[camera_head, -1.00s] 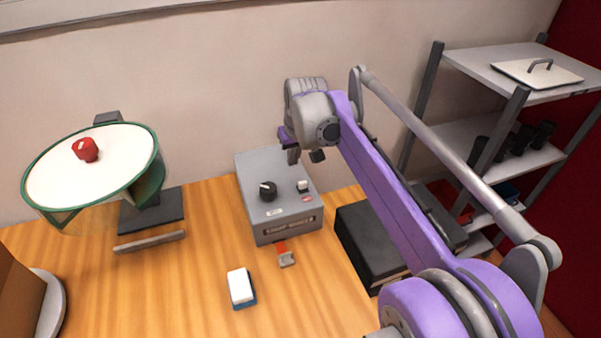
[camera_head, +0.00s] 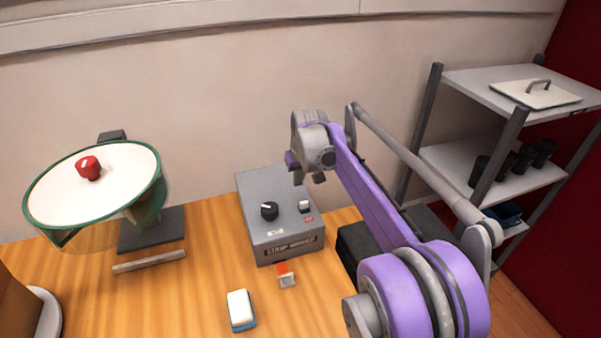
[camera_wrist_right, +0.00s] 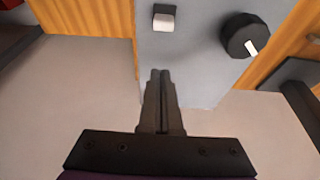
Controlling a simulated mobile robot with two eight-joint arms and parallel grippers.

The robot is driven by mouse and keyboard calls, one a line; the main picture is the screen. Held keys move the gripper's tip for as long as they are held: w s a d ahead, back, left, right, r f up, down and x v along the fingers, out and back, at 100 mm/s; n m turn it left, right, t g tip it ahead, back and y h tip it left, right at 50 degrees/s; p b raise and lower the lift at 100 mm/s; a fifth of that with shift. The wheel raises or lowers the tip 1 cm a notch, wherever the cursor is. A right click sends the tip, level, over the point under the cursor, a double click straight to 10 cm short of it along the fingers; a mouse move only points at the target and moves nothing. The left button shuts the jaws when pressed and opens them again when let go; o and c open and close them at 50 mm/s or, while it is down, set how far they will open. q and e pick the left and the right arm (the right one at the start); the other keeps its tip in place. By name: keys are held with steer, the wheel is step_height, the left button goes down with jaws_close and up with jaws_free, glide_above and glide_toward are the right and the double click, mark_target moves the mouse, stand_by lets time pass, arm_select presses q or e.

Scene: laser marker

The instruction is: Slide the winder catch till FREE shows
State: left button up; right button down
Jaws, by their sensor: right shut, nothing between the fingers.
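The grey strap winder box (camera_head: 280,222) stands on the wooden table against the wall. Its small white catch (camera_head: 304,206) is on the top face, with a small red label (camera_head: 308,218) in front of it, too small to read. The catch also shows in the right wrist view (camera_wrist_right: 164,17). My right gripper (camera_head: 309,180) is over the back right of the box, behind and above the catch. Its fingers are shut and empty in the right wrist view (camera_wrist_right: 160,73), apart from the catch. My left gripper is not in view.
A black knob (camera_head: 269,210) sits left of the catch on the box. A red strap with a metal end (camera_head: 286,280) comes out in front. A white-and-blue block (camera_head: 241,310) lies nearby.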

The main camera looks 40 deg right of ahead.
mark_target(304, 206)
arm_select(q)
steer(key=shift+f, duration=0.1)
arm_select(e)
steer(key=x, duration=0.3)
steer(key=shift+w+f, duration=0.15)
steer(key=shift+f, duration=0.25)
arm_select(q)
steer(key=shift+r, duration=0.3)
arm_select(e)
steer(key=s, duration=0.2)
steer(key=s+a, duration=0.1)
steer(key=shift+s+r, duration=0.2)
steer(key=shift+r, duration=0.05)
steer(key=shift+s+a, duration=0.1)
steer(key=shift+s, duration=0.15)
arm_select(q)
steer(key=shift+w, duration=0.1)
